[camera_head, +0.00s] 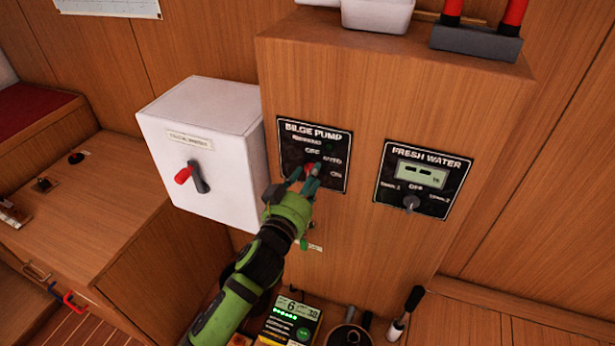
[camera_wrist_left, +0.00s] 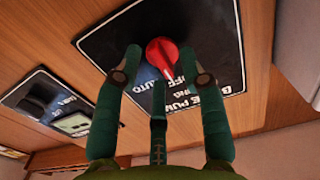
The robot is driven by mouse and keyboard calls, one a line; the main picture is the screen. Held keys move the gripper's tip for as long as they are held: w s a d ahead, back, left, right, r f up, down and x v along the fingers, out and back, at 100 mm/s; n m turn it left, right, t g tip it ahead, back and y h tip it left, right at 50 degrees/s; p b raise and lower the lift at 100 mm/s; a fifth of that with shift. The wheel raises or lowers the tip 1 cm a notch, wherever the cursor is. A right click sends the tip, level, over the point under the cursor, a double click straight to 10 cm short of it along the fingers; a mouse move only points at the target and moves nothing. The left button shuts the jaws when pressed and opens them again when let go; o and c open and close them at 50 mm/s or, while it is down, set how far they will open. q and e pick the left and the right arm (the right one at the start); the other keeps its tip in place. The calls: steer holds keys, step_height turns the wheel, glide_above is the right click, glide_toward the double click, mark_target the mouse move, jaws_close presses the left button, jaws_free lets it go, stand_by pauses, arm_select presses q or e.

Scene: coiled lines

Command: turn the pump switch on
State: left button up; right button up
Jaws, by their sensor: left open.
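The black BILGE PUMP panel (camera_head: 289,163) is on the wooden cabinet front, with labels OFF, AUTO and ON. Its red knob (camera_head: 308,169) is mostly hidden behind my left gripper (camera_head: 311,180) in the head view. In the left wrist view the red knob (camera_wrist_left: 162,52) shows between the open fingertips of my left gripper (camera_wrist_left: 161,62), with a finger on each side. A pale mark on the knob points toward the lettering near OFF; its exact setting is hard to tell. I cannot tell if the fingers touch the knob. My right gripper is not in view.
A white box (camera_head: 228,190) with a red-tipped lever (camera_head: 191,176) juts out at the left.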

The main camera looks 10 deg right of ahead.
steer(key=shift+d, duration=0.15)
arm_select(q)
steer(key=shift+w, duration=0.1)
steer(key=c, duration=0.8)
jaws_close()
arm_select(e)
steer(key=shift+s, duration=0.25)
arm_select(q)
steer(key=shift+m, duration=0.3)
steer(key=shift+f+m+p, duration=0.2)
steer(key=shift+m+p, duration=0.4)
steer(key=shift+m, duration=3.7)
steer(key=shift+f+m+p, duration=0.2)
steer(key=shift+m+p, duration=0.4)
steer(key=shift+m, duration=3.7)
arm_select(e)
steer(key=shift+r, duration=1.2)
